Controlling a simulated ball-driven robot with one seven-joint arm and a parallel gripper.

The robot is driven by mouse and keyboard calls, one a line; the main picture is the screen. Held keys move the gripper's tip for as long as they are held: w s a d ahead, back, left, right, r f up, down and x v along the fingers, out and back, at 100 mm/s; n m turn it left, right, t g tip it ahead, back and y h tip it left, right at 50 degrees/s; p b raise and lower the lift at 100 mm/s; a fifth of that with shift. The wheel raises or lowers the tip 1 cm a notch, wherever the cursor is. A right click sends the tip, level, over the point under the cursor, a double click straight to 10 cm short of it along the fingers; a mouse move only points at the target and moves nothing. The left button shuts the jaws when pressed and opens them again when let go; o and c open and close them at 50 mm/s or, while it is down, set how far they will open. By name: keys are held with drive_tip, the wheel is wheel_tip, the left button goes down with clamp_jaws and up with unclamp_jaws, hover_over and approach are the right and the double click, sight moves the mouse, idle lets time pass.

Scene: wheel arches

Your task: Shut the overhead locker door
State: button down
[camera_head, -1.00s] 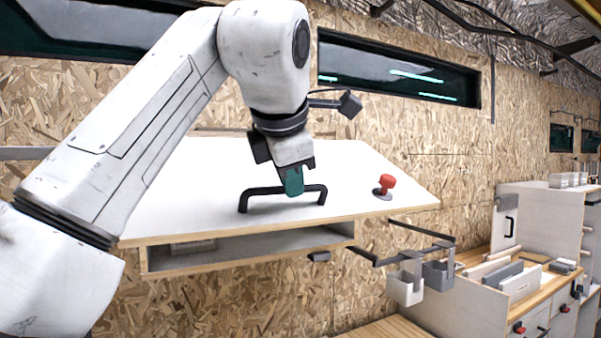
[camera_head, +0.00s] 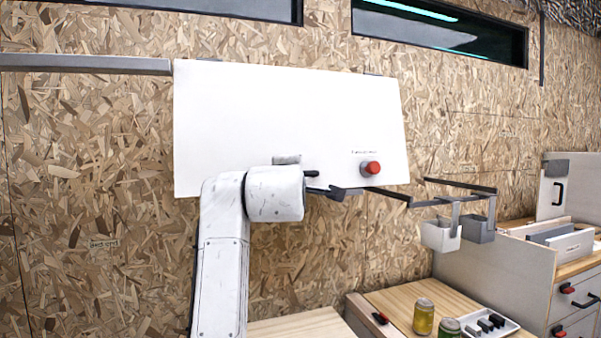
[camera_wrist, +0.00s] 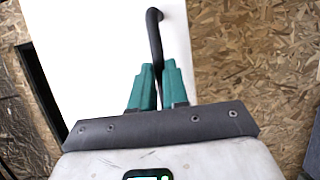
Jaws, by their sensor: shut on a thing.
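The overhead locker door (camera_head: 290,115) is a white panel on the chipboard wall. It hangs near upright with its face toward me, and no locker interior shows. I cannot tell whether it is fully flush. A red knob (camera_head: 371,168) is at its lower right. In the wrist view, the teal fingers of my gripper (camera_wrist: 157,78) are shut on the black door handle (camera_wrist: 154,30), with the white door (camera_wrist: 95,50) behind it. In the head view my arm hides the gripper and most of the handle.
A dark rail bracket (camera_head: 455,194) with small hanging bins (camera_head: 440,236) juts out right of the door. Below are a wooden counter with cans (camera_head: 424,316) and a white tray (camera_head: 490,322). A cabinet (camera_head: 558,186) stands farther right.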

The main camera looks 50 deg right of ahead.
drive_tip(key=shift+h, duration=0.3)
drive_tip(key=shift+w+d+f, duration=0.5)
drive_tip(key=shift+w+d, duration=0.1)
drive_tip(key=shift+w, duration=0.2)
drive_tip(key=shift+w+d+f, duration=0.45)
drive_tip(key=shift+w+d, duration=0.1)
drive_tip(key=shift+w, duration=0.3)
drive_tip(key=shift+w+d+f, duration=0.5)
drive_tip(key=shift+w+d, duration=0.1)
drive_tip(key=shift+w, duration=0.2)
drive_tip(key=c, duration=1.4)
unclamp_jaws()
drive_tip(key=shift+w+d+f, duration=0.1)
drive_tip(key=shift+d, duration=0.05)
drive_tip(key=shift+o, duration=1.4)
drive_tip(key=shift+r, duration=0.2)
drive_tip(key=shift+s+a+r, duration=0.1)
drive_tip(key=shift+s+a, duration=0.1)
drive_tip(key=shift+a, duration=0.2)
drive_tip(key=v, duration=1)
drive_tip(key=shift+f, duration=0.2)
